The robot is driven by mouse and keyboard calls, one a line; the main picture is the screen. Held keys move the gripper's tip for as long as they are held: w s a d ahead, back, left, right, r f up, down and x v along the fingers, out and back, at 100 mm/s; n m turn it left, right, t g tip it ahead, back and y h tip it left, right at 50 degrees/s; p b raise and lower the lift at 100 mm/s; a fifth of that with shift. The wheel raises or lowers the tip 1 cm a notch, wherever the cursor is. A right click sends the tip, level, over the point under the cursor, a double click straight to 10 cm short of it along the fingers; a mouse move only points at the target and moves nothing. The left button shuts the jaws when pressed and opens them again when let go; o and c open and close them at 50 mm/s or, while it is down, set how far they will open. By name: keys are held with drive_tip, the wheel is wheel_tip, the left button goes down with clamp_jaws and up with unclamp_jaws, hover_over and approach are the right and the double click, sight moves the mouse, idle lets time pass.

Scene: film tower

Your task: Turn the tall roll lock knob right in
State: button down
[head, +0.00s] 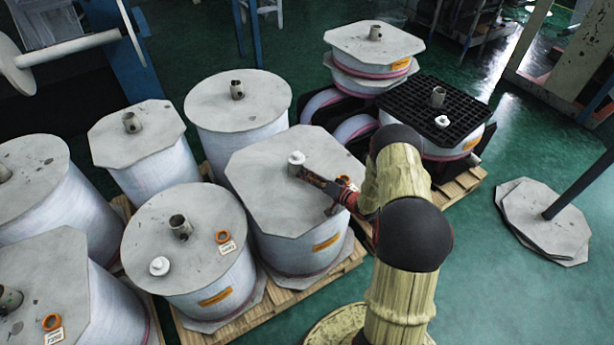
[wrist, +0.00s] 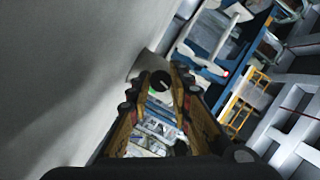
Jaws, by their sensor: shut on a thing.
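My gripper (head: 305,174) reaches in from the right, low over that top, and is shut on the knob.
An orange ring (head: 343,179) lies beside my wrist on the same top. A shorter roll (head: 200,205) at front left carries another white knob (head: 159,266). More rolls crowd the left and back. A black grid-topped roll (head: 465,105) stands at back right.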

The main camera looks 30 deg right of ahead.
drive_tip(key=shift+f, duration=0.1)
drive_tip(key=c, duration=1.9)
unclamp_jaws()
drive_tip(key=v, duration=1.2)
